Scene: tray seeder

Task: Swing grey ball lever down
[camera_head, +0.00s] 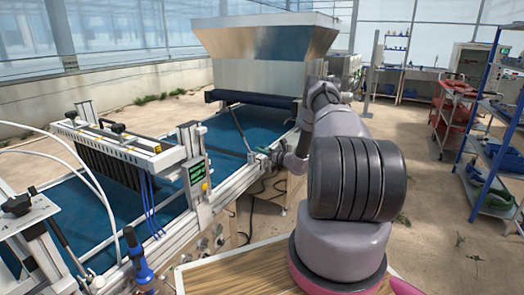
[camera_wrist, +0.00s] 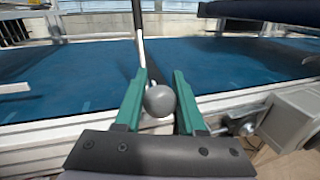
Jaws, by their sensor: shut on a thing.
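The grey ball (camera_wrist: 160,101) of the lever shows in the wrist view, between the two green fingers of my gripper (camera_wrist: 160,80). My gripper is shut on the ball. A thin pale rod (camera_wrist: 139,32) rises behind the left fingertip; its join with the ball is hidden. In the head view my gripper (camera_head: 264,151) is small, at the right side rail of the blue conveyor, below the metal hopper.
The blue conveyor belt (camera_head: 85,207) runs under the metal hopper (camera_head: 262,55). A grey box (camera_wrist: 291,118) sits right of my gripper on the machine's side. A control panel (camera_head: 197,180) stands on the near rail. A blue shelf rack (camera_head: 492,150) is at the right, with open floor before it.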

